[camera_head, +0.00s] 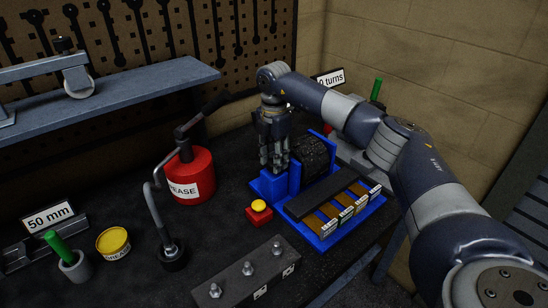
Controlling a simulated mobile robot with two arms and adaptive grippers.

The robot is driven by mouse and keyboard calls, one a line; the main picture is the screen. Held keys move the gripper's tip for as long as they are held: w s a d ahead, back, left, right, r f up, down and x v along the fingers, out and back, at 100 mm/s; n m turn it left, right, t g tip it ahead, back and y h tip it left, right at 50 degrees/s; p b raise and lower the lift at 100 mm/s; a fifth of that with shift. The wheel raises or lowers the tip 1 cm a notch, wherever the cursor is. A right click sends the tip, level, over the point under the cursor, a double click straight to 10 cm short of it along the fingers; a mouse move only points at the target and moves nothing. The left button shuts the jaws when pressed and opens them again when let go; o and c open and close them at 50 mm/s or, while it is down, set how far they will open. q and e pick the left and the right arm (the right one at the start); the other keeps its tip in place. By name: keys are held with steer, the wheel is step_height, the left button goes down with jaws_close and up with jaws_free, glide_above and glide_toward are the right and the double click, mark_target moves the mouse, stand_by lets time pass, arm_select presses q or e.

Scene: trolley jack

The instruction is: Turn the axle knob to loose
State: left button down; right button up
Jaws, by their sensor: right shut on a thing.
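A blue device (263,184) stands on the dark bench with a black ribbed drum (314,158) mounted in it. My right gripper (274,168) points down at the drum's left end, where the axle knob would sit. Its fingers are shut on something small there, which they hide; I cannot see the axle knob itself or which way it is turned. My left gripper is not in view.
A red grease can (190,178), a bent lever (160,220) and a yellow tin (113,241) stand left of the device. A red box with a yellow button (259,207) sits close in front. A dark block with bolts (230,286) lies nearer.

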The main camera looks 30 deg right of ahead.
steer(key=shift+n, duration=1.1)
steer(key=o, duration=1.1)
steer(key=shift+c, duration=0.2)
step_height(320, 180, up, 12)
